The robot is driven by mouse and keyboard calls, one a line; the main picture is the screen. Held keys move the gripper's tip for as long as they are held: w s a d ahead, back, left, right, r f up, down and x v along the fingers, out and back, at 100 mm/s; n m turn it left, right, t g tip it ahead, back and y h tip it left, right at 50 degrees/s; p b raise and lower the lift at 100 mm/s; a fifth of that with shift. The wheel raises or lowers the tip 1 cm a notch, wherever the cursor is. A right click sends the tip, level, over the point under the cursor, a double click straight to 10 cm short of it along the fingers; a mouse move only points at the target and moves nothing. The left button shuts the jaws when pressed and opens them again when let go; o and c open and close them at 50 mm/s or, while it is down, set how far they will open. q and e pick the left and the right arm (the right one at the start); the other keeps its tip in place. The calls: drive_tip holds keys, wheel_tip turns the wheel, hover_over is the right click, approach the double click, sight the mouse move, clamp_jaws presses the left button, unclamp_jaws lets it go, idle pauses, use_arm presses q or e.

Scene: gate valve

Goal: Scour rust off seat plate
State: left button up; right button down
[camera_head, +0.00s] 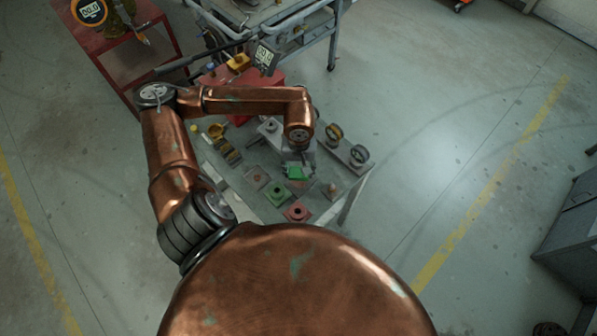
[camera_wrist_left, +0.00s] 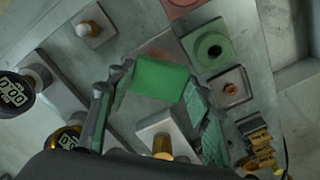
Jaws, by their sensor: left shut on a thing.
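My left gripper (camera_wrist_left: 155,88) is shut on a green scouring pad (camera_wrist_left: 160,79), a small block between its two fingers. In the head view the pad (camera_head: 296,173) shows beneath the gripper (camera_head: 298,163), low over the table. In the left wrist view, reddish-brown rust (camera_wrist_left: 163,50) shows just beyond the pad's edge. I cannot tell whether the pad touches the plate. My right gripper is out of view.
A green holed plate (camera_head: 280,194), a red holed plate (camera_head: 297,212) and a grey plate with a rusty centre (camera_head: 257,177) lie close by. Two round gauges (camera_head: 347,142) stand behind on the right. A red toolbox (camera_head: 262,84) is at the back.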

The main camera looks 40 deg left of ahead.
use_arm(q)
drive_tip(key=shift+r+p, duration=0.7)
drive_tip(key=shift+r, duration=0.8)
